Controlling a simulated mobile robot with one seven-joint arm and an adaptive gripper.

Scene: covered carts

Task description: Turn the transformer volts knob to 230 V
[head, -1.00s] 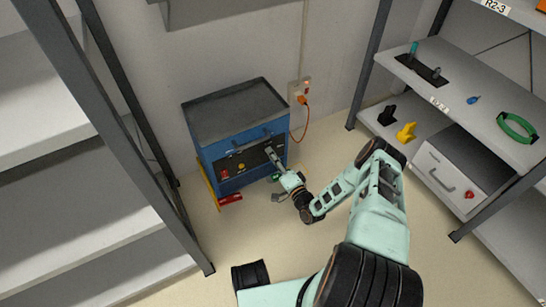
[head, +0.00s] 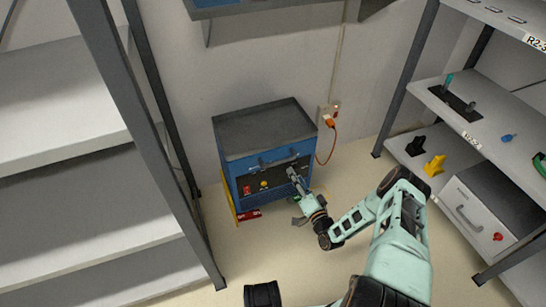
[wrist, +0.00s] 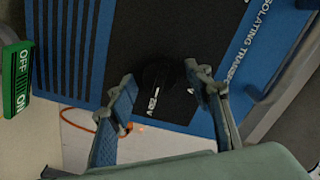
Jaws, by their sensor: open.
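The transformer (head: 240,168) is a blue cabinet with a dark top, standing against the wall in the head view. My gripper (wrist: 160,78) is open, with one finger on each side of the knob. Contact with the knob cannot be made out. In the head view my gripper (head: 291,173) is at the right part of the front panel. The knob's setting is not readable.
A green OFF/ON part (wrist: 16,80) is at the left of the wrist view. The cabinet has a front handle (head: 277,161) and red and yellow controls (head: 263,184). An orange plug and cable (head: 331,123) are on the wall. Shelves stand on both sides.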

